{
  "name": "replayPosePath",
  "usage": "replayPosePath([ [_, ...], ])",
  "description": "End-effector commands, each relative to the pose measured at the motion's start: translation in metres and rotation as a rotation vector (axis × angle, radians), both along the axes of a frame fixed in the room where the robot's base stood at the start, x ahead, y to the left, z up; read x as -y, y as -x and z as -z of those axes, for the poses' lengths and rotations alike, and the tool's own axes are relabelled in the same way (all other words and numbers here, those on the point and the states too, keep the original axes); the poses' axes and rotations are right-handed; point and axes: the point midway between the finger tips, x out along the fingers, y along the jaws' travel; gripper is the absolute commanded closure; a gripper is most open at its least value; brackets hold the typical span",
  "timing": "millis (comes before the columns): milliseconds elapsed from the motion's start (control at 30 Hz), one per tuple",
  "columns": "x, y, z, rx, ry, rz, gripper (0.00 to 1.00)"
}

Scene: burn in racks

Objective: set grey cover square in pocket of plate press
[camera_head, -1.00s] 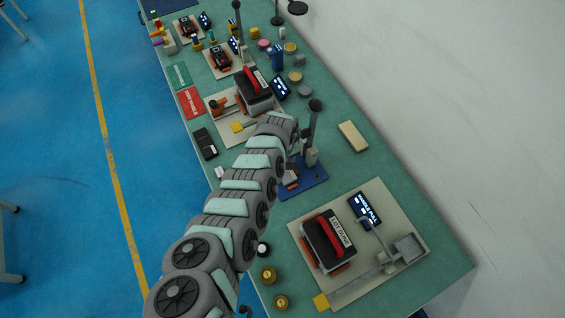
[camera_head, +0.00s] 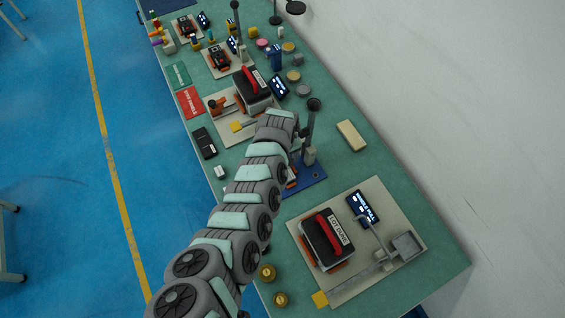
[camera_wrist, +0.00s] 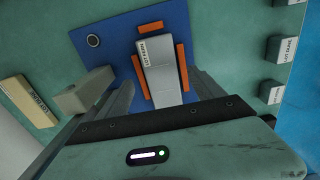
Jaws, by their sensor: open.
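In the wrist view the grey cover (camera_wrist: 160,68), with a white label at its far end, lies among the orange guide strips on the blue plate (camera_wrist: 112,30) of the press. It runs nearly in line with the side strips; I cannot tell whether it sits fully down in the pocket. My gripper (camera_wrist: 165,82) is open, its dark fingers apart on either side of the cover's near part. The near end of the cover is hidden by my gripper body. In the head view the blue plate (camera_head: 312,178) is partly hidden by my arm.
The press's upright post (camera_head: 310,130) stands close to my arm. A beige bar (camera_head: 352,135) lies behind it on the green bench. A gauge station with a red-handled box (camera_head: 328,240) is nearer, beside brass weights (camera_head: 267,272).

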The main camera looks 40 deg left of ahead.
Motion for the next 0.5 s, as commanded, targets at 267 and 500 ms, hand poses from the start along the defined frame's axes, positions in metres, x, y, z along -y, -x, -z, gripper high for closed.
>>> replayPosePath([
  [267, -0.004, -0.003, -0.041, 0.004, -0.006, -0.004, 0.22],
  [500, -0.007, -0.003, -0.067, 0.001, -0.007, -0.003, 0.22],
])
